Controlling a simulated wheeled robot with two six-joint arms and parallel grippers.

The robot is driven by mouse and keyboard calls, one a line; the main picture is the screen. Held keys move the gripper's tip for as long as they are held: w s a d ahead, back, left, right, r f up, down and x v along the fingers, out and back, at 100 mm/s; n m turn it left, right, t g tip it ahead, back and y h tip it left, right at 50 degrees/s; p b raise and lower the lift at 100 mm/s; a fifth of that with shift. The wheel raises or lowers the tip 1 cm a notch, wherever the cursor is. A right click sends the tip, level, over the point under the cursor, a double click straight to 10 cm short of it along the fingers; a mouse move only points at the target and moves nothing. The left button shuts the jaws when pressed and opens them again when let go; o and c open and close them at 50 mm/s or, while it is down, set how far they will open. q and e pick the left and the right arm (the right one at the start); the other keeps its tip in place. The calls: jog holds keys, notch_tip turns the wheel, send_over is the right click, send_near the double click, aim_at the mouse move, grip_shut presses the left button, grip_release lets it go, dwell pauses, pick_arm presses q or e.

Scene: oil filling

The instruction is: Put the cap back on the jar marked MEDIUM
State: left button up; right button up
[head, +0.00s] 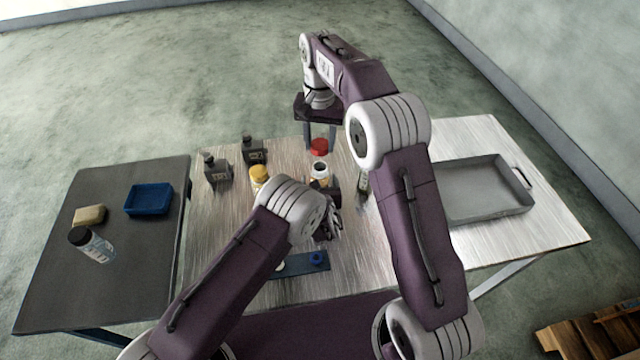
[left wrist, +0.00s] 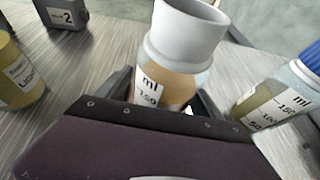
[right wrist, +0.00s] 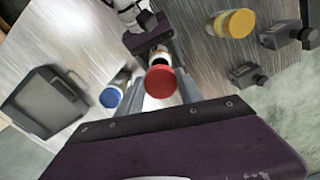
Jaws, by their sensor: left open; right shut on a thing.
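The open jar (head: 319,171) has a wide white mouth and amber contents, and stands upright on the metal table. Its visible label in the left wrist view (left wrist: 150,92) shows ml marks; I cannot read MEDIUM. My left gripper (head: 327,190) is open, with its fingers around or beside the jar's lower body; contact is hidden. My right gripper (head: 320,136) is shut on a red cap (head: 319,147), held above and behind the jar in the head view. The cap also shows in the right wrist view (right wrist: 160,82), apart from the jar.
A blue-capped jar (right wrist: 112,95) is beside the open jar. A blue rack (head: 300,266) lies in front. A grey tray (head: 490,190) stands right; a blue bin (head: 148,198) stands left.

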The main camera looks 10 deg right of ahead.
pick_arm(q)
grip_shut()
pick_arm(e)
send_over(320, 168)
jog(key=shift+w+f, duration=0.1)
jog(key=shift+f, duration=2.4)
jog(key=shift+f, duration=0.9)
jog(key=shift+f, duration=0.55)
